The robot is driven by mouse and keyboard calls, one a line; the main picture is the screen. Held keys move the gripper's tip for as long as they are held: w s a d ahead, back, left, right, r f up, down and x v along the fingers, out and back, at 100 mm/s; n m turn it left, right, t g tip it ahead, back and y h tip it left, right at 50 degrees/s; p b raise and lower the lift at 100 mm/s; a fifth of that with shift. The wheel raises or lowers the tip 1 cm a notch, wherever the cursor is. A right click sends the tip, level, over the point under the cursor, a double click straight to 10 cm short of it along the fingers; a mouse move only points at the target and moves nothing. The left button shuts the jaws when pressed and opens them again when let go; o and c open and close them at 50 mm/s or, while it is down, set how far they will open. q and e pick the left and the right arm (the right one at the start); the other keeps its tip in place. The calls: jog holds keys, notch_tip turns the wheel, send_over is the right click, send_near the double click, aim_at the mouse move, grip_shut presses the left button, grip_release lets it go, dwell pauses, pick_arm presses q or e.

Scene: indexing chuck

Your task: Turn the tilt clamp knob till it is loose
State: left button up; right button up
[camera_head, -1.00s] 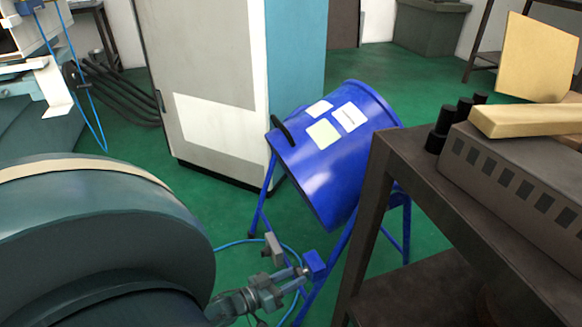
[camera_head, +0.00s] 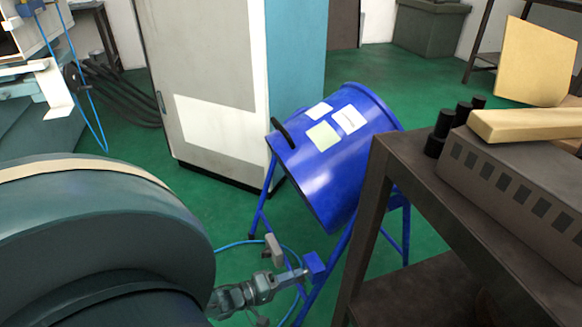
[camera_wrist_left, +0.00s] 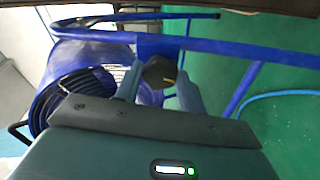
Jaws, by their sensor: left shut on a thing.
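The tilt clamp knob (camera_wrist_left: 158,72) is dark with a thin yellow mark and sits between my left gripper's fingers in the left wrist view. My left gripper (camera_wrist_left: 158,82) is shut on it. In the head view my left gripper (camera_head: 297,277) reaches the blue clamp block (camera_head: 315,266) on the fan stand, and the knob is hidden there. The blue drum fan (camera_head: 335,165) tilts on its tubular blue stand (camera_head: 337,262). Its grille (camera_wrist_left: 85,88) shows in the left wrist view. My right gripper is not in view.
A dark table (camera_head: 440,215) with a grey slotted box (camera_head: 520,175) stands close on the right. A pale cabinet (camera_head: 210,90) stands behind the fan. A large dark green rounded body (camera_head: 100,225) fills the left foreground. A blue hose (camera_head: 230,244) lies on the green floor.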

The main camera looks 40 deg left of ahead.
pick_arm(q)
jog(key=shift+a+n+h+b, duration=0.2)
jog(key=shift+n+b, duration=0.45)
jog(key=shift+n, duration=1.25)
jog(key=shift+d+n+h+b, duration=0.1)
jog(key=shift+n+h+b, duration=0.35)
jog(key=shift+n, duration=1.45)
jog(key=o, duration=1)
jog(key=v, duration=0.4)
jog(key=p+v, duration=0.1)
jog(key=v, duration=0.3)
jog(key=p+v, duration=0.1)
jog(key=v, duration=0.4)
jog(key=shift+r, duration=0.25)
